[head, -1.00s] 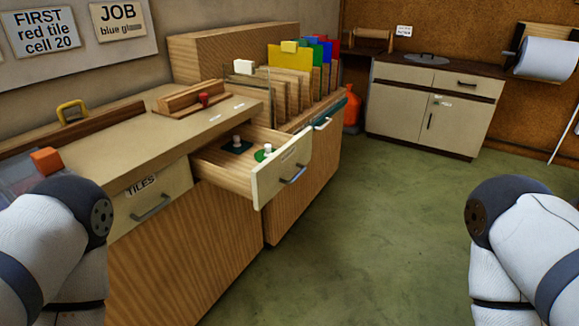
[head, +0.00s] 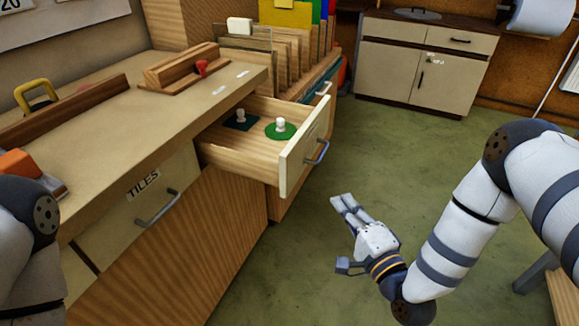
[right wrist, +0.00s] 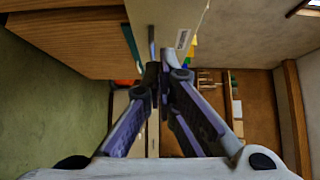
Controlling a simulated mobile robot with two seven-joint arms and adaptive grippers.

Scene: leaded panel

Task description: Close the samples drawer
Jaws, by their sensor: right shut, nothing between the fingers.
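The samples drawer (head: 303,150) stands pulled out from the bench, with a cream front and a grey bar handle (head: 318,152). In the right wrist view the shut fingers (right wrist: 163,72) point toward a cream panel with a label (right wrist: 183,39), which looks like the drawer front. My left gripper is out of view; only my left arm shows.
The closed TILES drawer (head: 150,205) with its own handle is at the left. The bench top (head: 190,105) holds a wooden block with a red knob (head: 185,68). A rack of upright sheets (head: 290,55) stands behind the open drawer.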

